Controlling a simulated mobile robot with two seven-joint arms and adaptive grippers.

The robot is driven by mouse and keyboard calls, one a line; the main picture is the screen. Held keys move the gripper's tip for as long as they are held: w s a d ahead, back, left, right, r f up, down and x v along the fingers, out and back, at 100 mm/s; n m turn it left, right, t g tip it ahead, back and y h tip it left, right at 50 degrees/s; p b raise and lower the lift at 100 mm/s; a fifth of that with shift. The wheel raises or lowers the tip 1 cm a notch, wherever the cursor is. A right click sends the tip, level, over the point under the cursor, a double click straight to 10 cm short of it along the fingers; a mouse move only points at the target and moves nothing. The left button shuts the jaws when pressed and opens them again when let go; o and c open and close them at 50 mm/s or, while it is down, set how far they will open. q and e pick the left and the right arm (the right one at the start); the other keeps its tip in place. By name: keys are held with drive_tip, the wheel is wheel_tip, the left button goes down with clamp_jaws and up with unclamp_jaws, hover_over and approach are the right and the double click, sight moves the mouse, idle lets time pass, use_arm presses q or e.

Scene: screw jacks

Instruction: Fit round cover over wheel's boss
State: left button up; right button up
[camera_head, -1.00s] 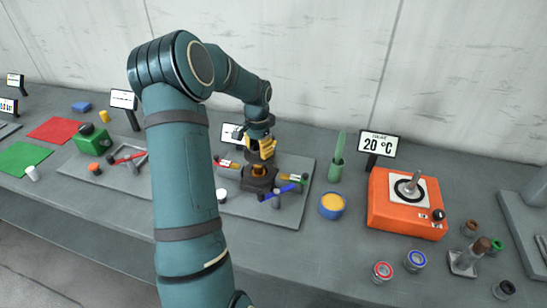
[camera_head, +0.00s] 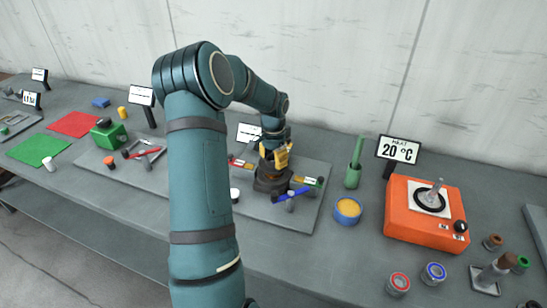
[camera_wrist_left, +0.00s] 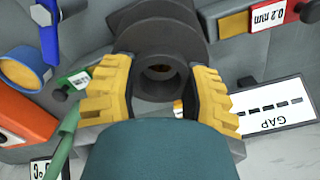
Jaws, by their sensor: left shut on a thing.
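My left gripper (camera_head: 276,157) has yellow fingers pointing down over the dark jack (camera_head: 271,184) on the grey board. In the left wrist view, my left gripper (camera_wrist_left: 160,88) is shut on a dark round piece with a central hole, the round cover (camera_wrist_left: 148,91). Something orange-brown shows through the hole. The larger dark round body of the jack (camera_wrist_left: 178,33) lies beyond it. The fingers and cover hide much of the boss, and I cannot tell whether the cover touches it. My right gripper is not in view.
Red and blue handled tools lie on the board beside the jack, including a blue one (camera_head: 291,194). A green holder (camera_head: 353,176), a blue pot (camera_head: 347,211) and an orange heater (camera_head: 426,214) stand to the right. A GAP sign (camera_wrist_left: 272,111) is close by.

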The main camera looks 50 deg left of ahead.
sight(273, 165)
use_arm(q)
drive_tip(key=shift+f+b, duration=0.7)
drive_tip(key=shift+f, duration=0.85)
drive_tip(key=o, duration=1.3)
wheel_tip(273, 165, up, 12)
